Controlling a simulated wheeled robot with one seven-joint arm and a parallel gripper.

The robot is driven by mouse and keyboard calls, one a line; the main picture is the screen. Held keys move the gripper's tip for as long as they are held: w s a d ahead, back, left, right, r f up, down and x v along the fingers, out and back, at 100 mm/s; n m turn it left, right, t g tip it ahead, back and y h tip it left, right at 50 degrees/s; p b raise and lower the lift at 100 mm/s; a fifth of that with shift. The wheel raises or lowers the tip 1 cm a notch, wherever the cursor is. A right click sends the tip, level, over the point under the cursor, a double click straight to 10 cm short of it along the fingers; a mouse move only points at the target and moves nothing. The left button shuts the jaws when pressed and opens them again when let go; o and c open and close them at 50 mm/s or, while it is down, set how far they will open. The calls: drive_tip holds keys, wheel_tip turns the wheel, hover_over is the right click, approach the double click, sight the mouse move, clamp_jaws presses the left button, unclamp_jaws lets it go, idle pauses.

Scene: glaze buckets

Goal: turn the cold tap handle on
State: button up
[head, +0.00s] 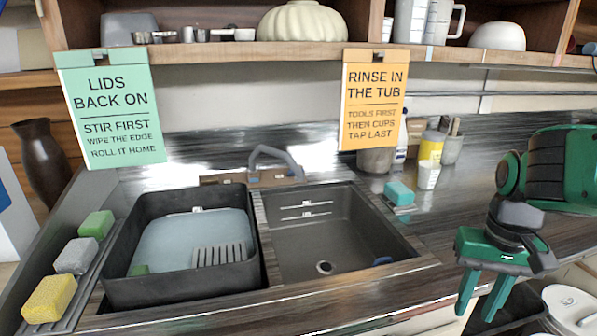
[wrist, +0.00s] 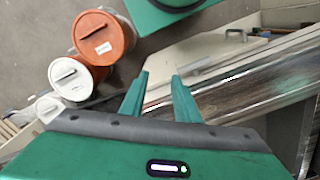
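The grey tap (head: 275,155) stands behind the sink, with its bent spout over the back rim. Small brown and grey parts sit around its base (head: 250,177). I cannot tell which of them is the cold handle. The right basin (head: 335,235) is empty except for its drain and a small blue item at its front right. My gripper (head: 481,300) is at the right, pointing down near the counter's front edge, far from the tap. Its two green fingers are apart with nothing between them, as the wrist view (wrist: 158,95) also shows.
A black tub (head: 128,240) fills the left basin. Sponges (head: 72,255) lie at the left. A teal sponge (head: 399,193), bottles and cups (head: 431,150) stand right of the tap. Two signs (head: 374,98) hang from the shelf. Lidded buckets (wrist: 103,38) stand on the floor.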

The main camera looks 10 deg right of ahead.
drive_tip(key=w+a+r+m+t+h, duration=0.1)
drive_tip(key=w+r+m+t, duration=0.2)
drive_tip(key=w, duration=1.1)
drive_tip(key=w+r+m+h, duration=0.15)
drive_tip(key=w+r, duration=0.25)
drive_tip(key=w, duration=1)
drive_tip(key=w+a+r+m+t+y, duration=0.1)
drive_tip(key=w+a+m, duration=0.1)
drive_tip(key=w+a, duration=0.5)
drive_tip(key=w+a+m+t+y, duration=0.1)
drive_tip(key=w+a+m+t, duration=0.2)
drive_tip(key=w, duration=0.9)
drive_tip(key=w+a+r+m, duration=0.1)
drive_tip(key=w+a+m, duration=0.1)
drive_tip(key=w+a, duration=0.55)
drive_tip(key=x, duration=0.3)
drive_tip(key=w+d+x, duration=0.1)
drive_tip(key=x, duration=0.3)
drive_tip(key=r+x, duration=0.1)
drive_tip(key=x, duration=0.3)
drive_tip(key=shift+w+d+f, duration=0.15)
drive_tip(key=shift+w+f, duration=0.1)
drive_tip(key=shift+c, duration=0.2)
clamp_jaws()
drive_tip(key=shift+d, duration=0.2)
drive_tip(key=shift+a, duration=0.15)
